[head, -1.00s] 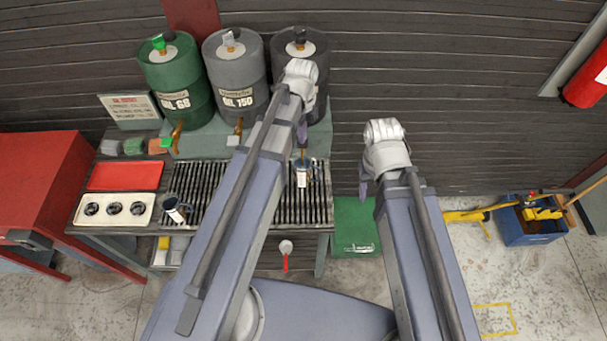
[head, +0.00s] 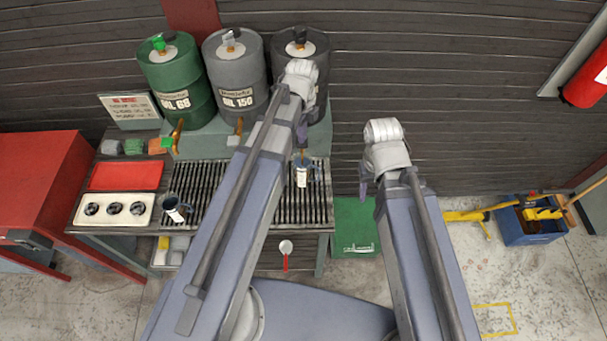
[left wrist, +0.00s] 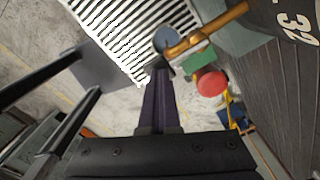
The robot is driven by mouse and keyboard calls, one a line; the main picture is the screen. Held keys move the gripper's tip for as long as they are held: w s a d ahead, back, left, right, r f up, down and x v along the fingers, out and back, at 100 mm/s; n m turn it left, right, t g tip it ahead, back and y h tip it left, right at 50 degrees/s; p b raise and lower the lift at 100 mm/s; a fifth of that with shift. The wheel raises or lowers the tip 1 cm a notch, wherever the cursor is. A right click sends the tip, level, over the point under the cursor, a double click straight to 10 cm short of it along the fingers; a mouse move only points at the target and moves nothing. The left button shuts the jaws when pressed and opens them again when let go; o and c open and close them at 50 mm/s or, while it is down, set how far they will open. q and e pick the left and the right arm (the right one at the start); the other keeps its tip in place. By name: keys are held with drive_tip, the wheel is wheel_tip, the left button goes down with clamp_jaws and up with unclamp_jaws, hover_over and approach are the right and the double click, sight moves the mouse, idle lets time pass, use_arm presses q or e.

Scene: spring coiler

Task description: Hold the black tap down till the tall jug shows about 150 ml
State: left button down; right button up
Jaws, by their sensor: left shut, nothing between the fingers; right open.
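The black drum (head: 287,45) stands right of the grey drum. Its brass tap (left wrist: 212,32) shows in the left wrist view, beside the drum marked 32. A dark blue jug with a white scale strip (head: 302,177) stands on the grating below this tap; in the left wrist view its round top (left wrist: 166,38) lies by the tap's end. I cannot read its level. My left gripper (head: 302,140) is shut and empty at the tap; its tips (left wrist: 160,68) are near the tap's dark end, contact unclear. My right gripper (head: 366,185) is open, right of the bench, apart from everything.
A second dark jug (head: 175,209) stands on the left of the grating (head: 265,205). Green (head: 177,75) and grey (head: 236,70) drums stand left of the black one. A red tray (head: 125,176) lies at left. A green bin (head: 352,222) stands right of the bench.

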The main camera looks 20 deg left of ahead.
use_arm(q)
drive_tip(key=shift+r, duration=0.15)
idle(0.4)
wheel_tip(320, 180, up, 7)
drive_tip(key=p, duration=0.7)
drive_tip(key=shift+s+d+f, duration=0.1)
drive_tip(key=shift+f, duration=0.3)
drive_tip(key=s+d+f+n+b, duration=0.5)
drive_tip(key=s+f+n+b, duration=0.2)
drive_tip(key=f+n+b, duration=0.1)
drive_tip(key=s+d+f+n+y+b, duration=0.1)
drive_tip(key=s+d+f+n+b, duration=0.4)
drive_tip(key=s+f+n+b, duration=0.2)
wheel_tip(320, 180, down, 2)
drive_tip(key=n+b, duration=0.2)
drive_tip(key=shift+d+b, duration=0.15)
drive_tip(key=shift+b, duration=0.15)
